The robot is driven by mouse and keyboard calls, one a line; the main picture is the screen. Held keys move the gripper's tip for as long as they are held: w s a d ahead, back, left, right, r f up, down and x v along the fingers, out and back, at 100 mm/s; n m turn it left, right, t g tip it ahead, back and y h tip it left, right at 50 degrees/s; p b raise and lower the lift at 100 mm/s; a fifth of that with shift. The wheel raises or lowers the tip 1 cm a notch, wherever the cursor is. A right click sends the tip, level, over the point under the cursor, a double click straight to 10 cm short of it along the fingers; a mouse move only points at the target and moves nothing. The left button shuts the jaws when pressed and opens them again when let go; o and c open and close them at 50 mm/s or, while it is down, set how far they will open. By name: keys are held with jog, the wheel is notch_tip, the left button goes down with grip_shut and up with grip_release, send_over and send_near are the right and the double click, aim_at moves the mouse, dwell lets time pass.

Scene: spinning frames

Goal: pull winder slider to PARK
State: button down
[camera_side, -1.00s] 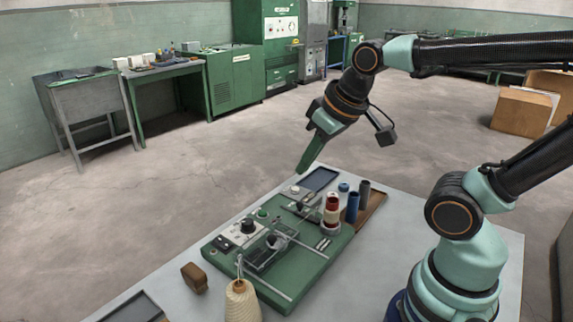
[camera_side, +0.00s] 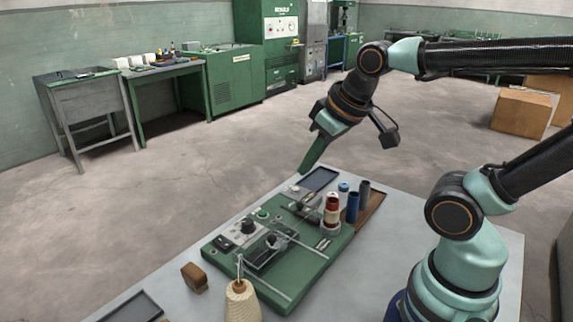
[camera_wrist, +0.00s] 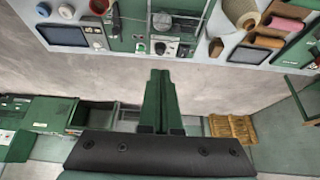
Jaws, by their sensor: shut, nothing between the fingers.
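The green winder board (camera_side: 312,272) lies on the pale table. On it, a dark carriage with a round knob (camera_side: 270,243) sits along thin metal rails; I take this to be the winder slider. A PARK mark is not readable. A control panel with a black knob (camera_side: 248,227) is beside it. In the wrist view the board (camera_wrist: 128,40) is at the top, with the panel (camera_wrist: 165,47) nearest my fingers. My gripper (camera_side: 302,172) is shut and empty, in the air above the table's far edge, apart from the board. It also shows in the wrist view (camera_wrist: 160,74).
A red-and-white spool (camera_side: 331,210) stands at the board's right, with blue and dark tubes (camera_side: 352,208) beside it. A cream yarn cone (camera_side: 242,300) and a brown block (camera_side: 194,278) stand at the near left. A dark-screened tray (camera_side: 319,179) lies at the back.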

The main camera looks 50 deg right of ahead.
jog(key=c, duration=0.9)
grip_release()
jog(key=shift+w+d, duration=0.1)
jog(key=shift+o, duration=1.1)
jog(key=shift+w+d+f+n, duration=0.2)
jog(key=shift+w+d+n, duration=0.05)
jog(key=shift+n, duration=0.25)
jog(key=n+g, duration=0.3)
jog(key=n, duration=0.9)
send_near(301, 203)
jog(key=shift+h, duration=0.4)
jog(key=x, duration=0.8)
jog(key=shift+w+a+f, duration=0.1)
jog(key=shift+a+f, duration=0.2)
jog(key=shift+a, duration=0.1)
grip_shut()
